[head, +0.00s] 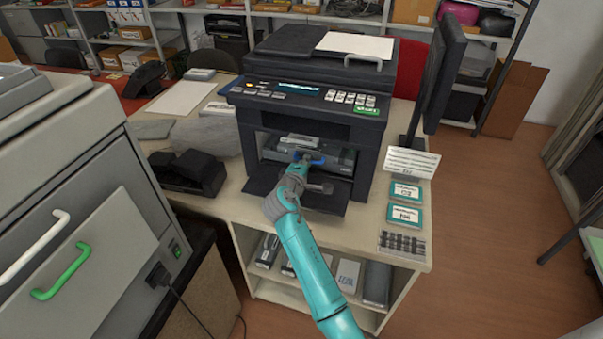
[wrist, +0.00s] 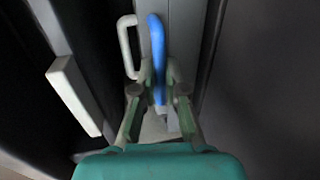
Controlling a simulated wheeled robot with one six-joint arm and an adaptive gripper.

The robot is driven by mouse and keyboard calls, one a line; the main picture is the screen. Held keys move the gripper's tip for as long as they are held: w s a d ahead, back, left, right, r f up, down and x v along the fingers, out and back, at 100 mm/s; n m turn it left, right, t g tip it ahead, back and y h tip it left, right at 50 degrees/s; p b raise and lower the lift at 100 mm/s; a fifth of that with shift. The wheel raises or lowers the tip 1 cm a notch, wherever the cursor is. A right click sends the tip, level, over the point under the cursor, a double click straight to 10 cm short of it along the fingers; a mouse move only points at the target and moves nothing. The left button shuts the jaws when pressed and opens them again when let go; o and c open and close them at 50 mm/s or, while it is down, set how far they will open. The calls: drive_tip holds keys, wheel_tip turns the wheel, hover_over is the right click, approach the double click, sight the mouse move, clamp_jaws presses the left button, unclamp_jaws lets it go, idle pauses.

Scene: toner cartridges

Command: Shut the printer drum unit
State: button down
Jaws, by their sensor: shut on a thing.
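The black printer (head: 300,112) stands on the desk with its front flap (head: 325,200) folded down. The drum unit (head: 340,156) sits in the front opening, and its front part shows above the flap. My gripper (head: 304,160) reaches into the opening at the blue handle (head: 318,161). In the wrist view my gripper (wrist: 159,82) is shut on the blue handle (wrist: 156,42), which stands upright between the fingers. A pale handle (wrist: 127,45) is beside it on the left, apart from the fingers. My arm hides part of the flap and the drum unit's lower front.
A dark phone-like device (head: 188,172) sits left of the printer. A monitor (head: 430,80) and a small white sign (head: 411,162) stand to the right. Teal cards (head: 405,214) lie on the desk's right front. A grey machine (head: 85,185) with handles fills the left side.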

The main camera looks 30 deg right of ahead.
drive_tip(key=shift+r+x, duration=0.15)
drive_tip(key=shift+x, duration=0.6)
drive_tip(key=shift+r+x, duration=0.15)
drive_tip(key=shift+x, duration=0.55)
drive_tip(key=shift+d, duration=0.1)
drive_tip(key=c, duration=1.2)
unclamp_jaws()
drive_tip(key=shift+w+d, duration=0.1)
drive_tip(key=v, duration=1.2)
